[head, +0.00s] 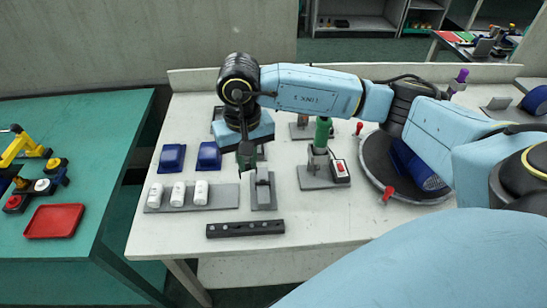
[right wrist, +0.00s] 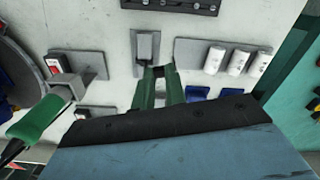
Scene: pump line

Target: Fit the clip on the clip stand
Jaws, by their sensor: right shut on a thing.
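The clip stand (head: 263,192) is a grey plate with an upright grey block, in the middle of the white table. It also shows in the right wrist view (right wrist: 147,45), just beyond the fingertips. My right gripper (head: 246,160) points down just behind the stand's block. In the right wrist view its green fingers (right wrist: 159,72) come together at the tips, shut on a small dark piece that I take to be the clip; it is mostly hidden. I cannot tell whether the piece touches the stand. My left gripper is not in view.
A grey plate with white capsules (head: 178,196) lies left of the stand, blue blocks (head: 172,157) behind it. A dark bar (head: 245,229) lies in front. A green-handled tool (head: 322,133) and a switch box (head: 340,170) stand right, then a dark round tray (head: 376,180).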

